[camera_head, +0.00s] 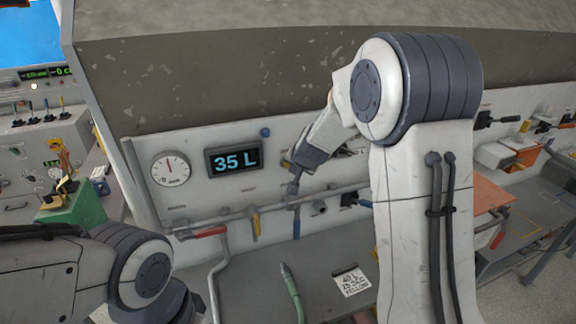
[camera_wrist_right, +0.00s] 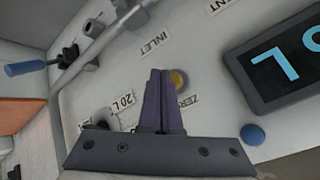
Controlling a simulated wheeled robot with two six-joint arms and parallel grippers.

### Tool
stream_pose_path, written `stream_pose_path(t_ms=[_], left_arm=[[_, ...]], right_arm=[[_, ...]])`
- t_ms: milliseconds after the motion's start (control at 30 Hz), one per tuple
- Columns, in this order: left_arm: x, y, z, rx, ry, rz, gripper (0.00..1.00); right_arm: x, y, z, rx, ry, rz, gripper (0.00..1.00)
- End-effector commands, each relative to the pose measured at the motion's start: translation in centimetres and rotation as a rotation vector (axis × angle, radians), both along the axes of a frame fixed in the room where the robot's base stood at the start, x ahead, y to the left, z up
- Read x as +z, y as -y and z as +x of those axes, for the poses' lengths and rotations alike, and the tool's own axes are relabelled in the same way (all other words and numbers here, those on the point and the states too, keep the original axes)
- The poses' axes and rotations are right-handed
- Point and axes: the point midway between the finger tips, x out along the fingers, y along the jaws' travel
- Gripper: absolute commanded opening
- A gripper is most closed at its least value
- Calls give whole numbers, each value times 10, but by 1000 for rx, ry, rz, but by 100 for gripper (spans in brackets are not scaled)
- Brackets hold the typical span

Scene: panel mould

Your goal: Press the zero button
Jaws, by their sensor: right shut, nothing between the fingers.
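The zero button looks to be the round yellow-orange button (camera_wrist_right: 179,80) beside the ZERO label (camera_wrist_right: 188,100) on the pale panel. In the right wrist view it shows just right of my right gripper's (camera_wrist_right: 160,72) fingertips, which hide part of it. I cannot tell whether they touch it. The fingers are shut together and empty. In the head view my right gripper (camera_head: 294,182) is in front of the panel, right of the display (camera_head: 234,158) reading 35 L, and the yellow button is not visible there. My left arm shows at bottom left; its gripper is out of view.
A blue button (camera_head: 265,132) is by the display, with a dial gauge (camera_head: 171,168) to its left. A pipe (camera_head: 220,217) with red, yellow and blue handles runs below.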

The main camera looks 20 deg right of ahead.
Motion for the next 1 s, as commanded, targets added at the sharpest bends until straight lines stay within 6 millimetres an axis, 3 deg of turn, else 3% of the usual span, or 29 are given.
stream_pose_path(t_ms=[1000], left_arm=[[6, 0, 0, 0, 0, 0, 50]], right_arm=[[0, -1, 9, 0, 0, 0, 0]])
